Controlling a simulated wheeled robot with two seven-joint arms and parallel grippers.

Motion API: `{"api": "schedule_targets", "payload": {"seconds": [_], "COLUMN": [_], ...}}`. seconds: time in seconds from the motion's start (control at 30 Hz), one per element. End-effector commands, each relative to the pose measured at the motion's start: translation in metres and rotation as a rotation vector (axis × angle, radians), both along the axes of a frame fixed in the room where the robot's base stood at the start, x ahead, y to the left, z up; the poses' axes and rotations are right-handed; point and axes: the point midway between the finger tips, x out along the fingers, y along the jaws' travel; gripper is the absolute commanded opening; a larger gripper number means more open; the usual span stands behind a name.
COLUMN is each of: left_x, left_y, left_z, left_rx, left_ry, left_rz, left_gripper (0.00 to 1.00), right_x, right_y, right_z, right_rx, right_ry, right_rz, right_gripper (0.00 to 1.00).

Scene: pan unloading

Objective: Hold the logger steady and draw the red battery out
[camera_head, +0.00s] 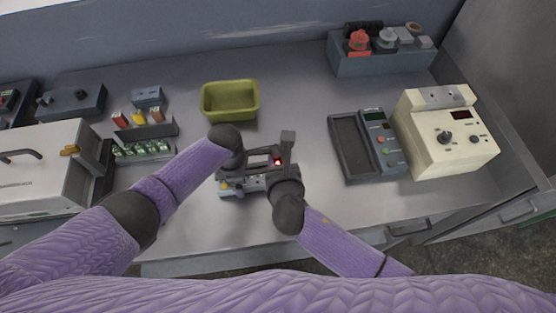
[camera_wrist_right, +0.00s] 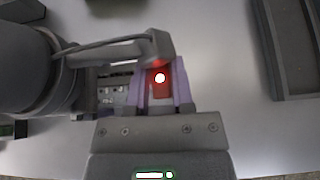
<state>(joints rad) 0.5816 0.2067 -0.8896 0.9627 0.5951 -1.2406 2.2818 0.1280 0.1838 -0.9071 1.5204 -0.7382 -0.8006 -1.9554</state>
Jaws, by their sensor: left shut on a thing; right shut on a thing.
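The logger (camera_head: 228,191), a grey box with small knobs, lies on the bench at the front middle, largely covered by my arms. It shows partly in the right wrist view (camera_wrist_right: 112,96). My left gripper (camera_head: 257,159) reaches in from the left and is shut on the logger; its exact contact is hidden. The red battery (camera_wrist_right: 160,88) has a bright glowing spot and sits between the purple pads of my right gripper (camera_wrist_right: 161,80), which is shut on it. In the head view the battery (camera_head: 278,161) is a small red patch. Its lower end is hidden.
A yellow-green bin (camera_head: 230,101) stands behind the logger. A rack with colored cells (camera_head: 145,131) is to the left. A dark tray with a meter (camera_head: 382,143) and a cream device (camera_head: 443,133) are to the right. Bare bench lies between.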

Motion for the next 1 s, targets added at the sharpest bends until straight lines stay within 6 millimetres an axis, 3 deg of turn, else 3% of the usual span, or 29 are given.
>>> {"api": "schedule_targets", "payload": {"seconds": [0.03,0.1,0.47,0.5,0.67,0.87,1.0], "left_x": [-0.009,-0.009,-0.01,-0.01,-0.01,-0.01,-0.01], "left_y": [0.009,0.009,0.011,0.011,0.011,0.009,0.009], "left_z": [-0.007,-0.008,-0.008,-0.008,-0.008,-0.008,-0.008], "left_rx": [0.031,0.034,0.039,0.039,0.037,0.035,0.035], "left_ry": [0.025,0.028,0.029,0.029,0.03,0.031,0.03], "left_rz": [0.0,-0.001,-0.001,-0.002,-0.004,-0.007,-0.007], "left_gripper": [0.03,0.03,0.03,0.03,0.03,0.03,0.03], "right_x": [0.008,0.008,0.008,0.008,0.008,0.008,-0.008], "right_y": [0.005,0.005,0.006,0.006,0.005,0.005,0.002], "right_z": [0.017,0.021,0.027,0.027,0.027,0.027,0.033], "right_rx": [0.017,0.017,0.019,0.019,0.02,0.022,0.019], "right_ry": [-0.041,-0.042,-0.043,-0.043,-0.042,-0.042,-0.038], "right_rz": [0.009,0.008,0.008,0.008,0.006,0.006,0.006], "right_gripper": [0.0,0.0,0.0,0.36,0.69,0.69,0.69]}}
